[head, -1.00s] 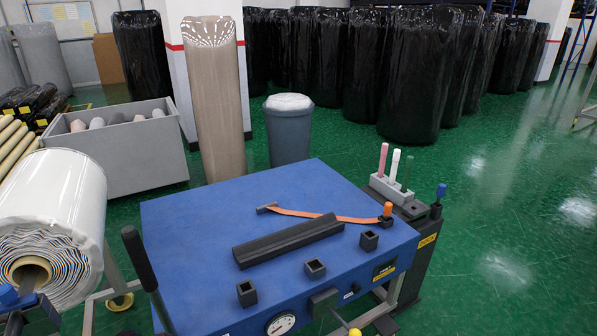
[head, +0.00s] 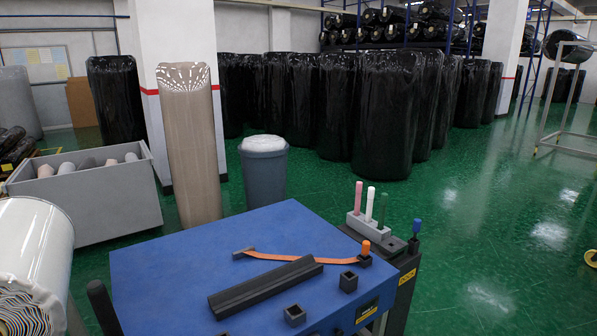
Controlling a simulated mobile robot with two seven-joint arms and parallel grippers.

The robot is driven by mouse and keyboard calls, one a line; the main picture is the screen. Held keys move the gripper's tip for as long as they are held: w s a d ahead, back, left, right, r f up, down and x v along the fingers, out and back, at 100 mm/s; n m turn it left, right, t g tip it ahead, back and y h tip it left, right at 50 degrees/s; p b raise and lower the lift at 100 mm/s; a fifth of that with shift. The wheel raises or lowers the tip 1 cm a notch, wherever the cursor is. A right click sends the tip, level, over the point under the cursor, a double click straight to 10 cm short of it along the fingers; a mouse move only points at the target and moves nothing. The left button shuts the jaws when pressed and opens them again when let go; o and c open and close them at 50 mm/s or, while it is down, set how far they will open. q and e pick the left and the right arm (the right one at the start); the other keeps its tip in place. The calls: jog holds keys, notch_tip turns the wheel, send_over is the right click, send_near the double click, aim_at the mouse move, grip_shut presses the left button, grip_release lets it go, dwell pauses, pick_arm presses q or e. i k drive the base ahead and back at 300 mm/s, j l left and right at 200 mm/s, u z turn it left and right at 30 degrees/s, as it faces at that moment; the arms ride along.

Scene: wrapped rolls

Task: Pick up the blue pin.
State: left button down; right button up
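The blue pin (head: 417,227) stands upright in a dark holder at the right end of the dark stand beside the blue-topped table. Pink (head: 358,197), white (head: 369,204) and green (head: 382,208) pins stand in a grey block (head: 365,228) behind it, to its left. An orange pin (head: 366,247) stands in a black socket at the table's right corner. Neither of my grippers shows in the head view.
The blue table (head: 160,268) carries a long black bar (head: 265,287), an orange strap (head: 300,259) and black sockets (head: 348,282). A white roll (head: 35,245) is at left. A grey bin (head: 264,170) and wrapped rolls stand behind. Green floor is open at right.

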aim_at(417, 224)
jog(key=i+l+u, duration=0.2)
jog(key=l, duration=0.45)
jog(key=i+l+u, duration=0.15)
jog(key=l, duration=0.55)
jog(key=i+l+u, duration=0.2)
jog(key=l, duration=0.55)
jog(key=i+l+u, duration=0.2)
jog(key=l, duration=0.55)
jog(key=l+u, duration=0.15)
jog(key=l, duration=0.6)
